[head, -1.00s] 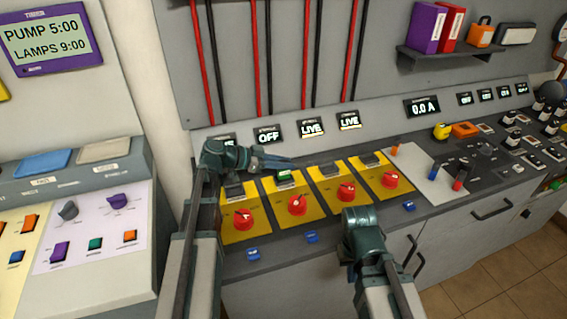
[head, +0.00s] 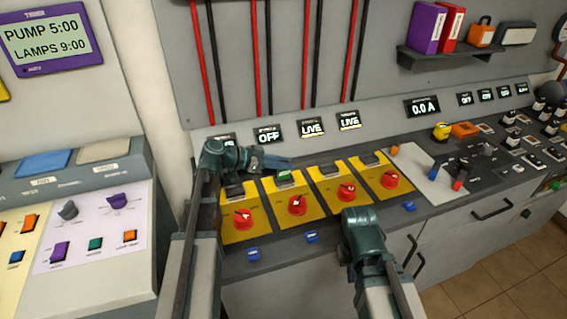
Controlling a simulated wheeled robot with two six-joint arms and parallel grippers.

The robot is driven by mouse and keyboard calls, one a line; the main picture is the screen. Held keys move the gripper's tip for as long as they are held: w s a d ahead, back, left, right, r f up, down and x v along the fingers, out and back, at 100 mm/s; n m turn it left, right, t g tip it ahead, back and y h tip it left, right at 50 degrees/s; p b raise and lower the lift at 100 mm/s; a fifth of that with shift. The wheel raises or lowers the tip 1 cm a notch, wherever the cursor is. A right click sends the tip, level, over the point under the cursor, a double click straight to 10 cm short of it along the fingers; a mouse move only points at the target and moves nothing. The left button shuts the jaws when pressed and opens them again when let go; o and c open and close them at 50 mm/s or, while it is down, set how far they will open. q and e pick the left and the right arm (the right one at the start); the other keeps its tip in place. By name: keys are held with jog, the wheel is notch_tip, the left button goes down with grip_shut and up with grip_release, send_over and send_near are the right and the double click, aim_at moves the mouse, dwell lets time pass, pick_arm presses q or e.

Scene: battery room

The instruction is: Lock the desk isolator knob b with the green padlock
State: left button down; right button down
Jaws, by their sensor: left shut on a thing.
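The desk isolator panel has yellow plates with red knobs in a row. The second plate from the left (head: 309,211) carries a red knob (head: 297,205) and sits below a display reading OFF (head: 268,135). The small green padlock (head: 284,176) shows at the top of that plate, just under my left fingertips. My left gripper (head: 284,163) reaches over from the left and is shut on the padlock. Whether the shackle is through the hasp is too small to tell. My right gripper (head: 361,244) is low in front of the desk, its fingertips hidden.
The neighbouring red knobs (head: 243,219), (head: 346,192) and (head: 390,179) sit close by. Blue tags (head: 312,236) line the desk's front edge. A shelf with binders (head: 425,28) hangs above.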

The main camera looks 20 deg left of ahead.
pick_arm(q)
jog(key=shift+f+b, duration=0.55)
jog(key=shift+f, duration=0.05)
jog(key=c, duration=1)
grip_release()
jog(key=p+v, duration=0.4)
jog(key=v, duration=0.7)
